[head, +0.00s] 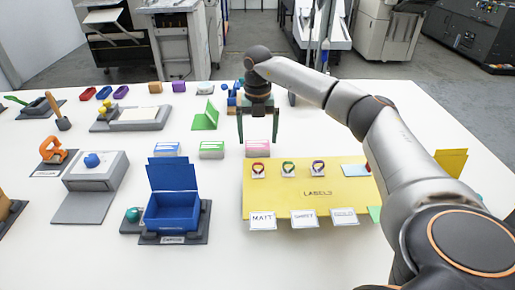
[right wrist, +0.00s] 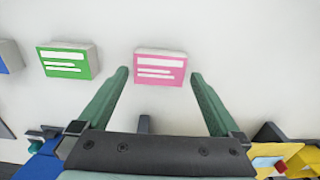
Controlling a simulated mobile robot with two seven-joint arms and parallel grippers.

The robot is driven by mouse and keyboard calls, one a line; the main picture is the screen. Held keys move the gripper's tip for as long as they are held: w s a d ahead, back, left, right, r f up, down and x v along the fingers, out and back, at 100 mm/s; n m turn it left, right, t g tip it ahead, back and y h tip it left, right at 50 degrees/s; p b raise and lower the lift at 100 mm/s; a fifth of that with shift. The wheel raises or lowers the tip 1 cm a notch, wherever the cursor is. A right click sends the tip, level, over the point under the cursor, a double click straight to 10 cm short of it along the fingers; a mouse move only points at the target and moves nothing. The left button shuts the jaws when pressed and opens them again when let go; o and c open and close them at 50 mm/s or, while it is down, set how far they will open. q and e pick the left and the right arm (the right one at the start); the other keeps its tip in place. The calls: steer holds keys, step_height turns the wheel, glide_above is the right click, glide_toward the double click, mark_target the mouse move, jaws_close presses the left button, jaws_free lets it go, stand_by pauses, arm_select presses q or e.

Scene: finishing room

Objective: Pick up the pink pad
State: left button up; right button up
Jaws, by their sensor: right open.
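The pink pad (head: 258,148) is a small white block with a pink label on top, lying on the white table. My right gripper (head: 258,140) is above it, pointing down, with its green fingers apart and nothing between them. In the right wrist view the pink pad (right wrist: 160,68) shows just beyond and between the two fingertips. I cannot tell exactly how high the tips are above it. My left gripper is in neither view.
A green pad (head: 211,150) and a blue pad (head: 167,149) lie in a row to the left. A yellow labels mat (head: 300,200) with ring-shaped items is nearer, and an open blue box (head: 173,208) stands front left. A green folded card (head: 206,117) stands behind.

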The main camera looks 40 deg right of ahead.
step_height(320, 180, down, 2)
steer(key=shift+f, duration=0.15)
steer(key=c, duration=1.2)
steer(key=shift+o, duration=0.2)
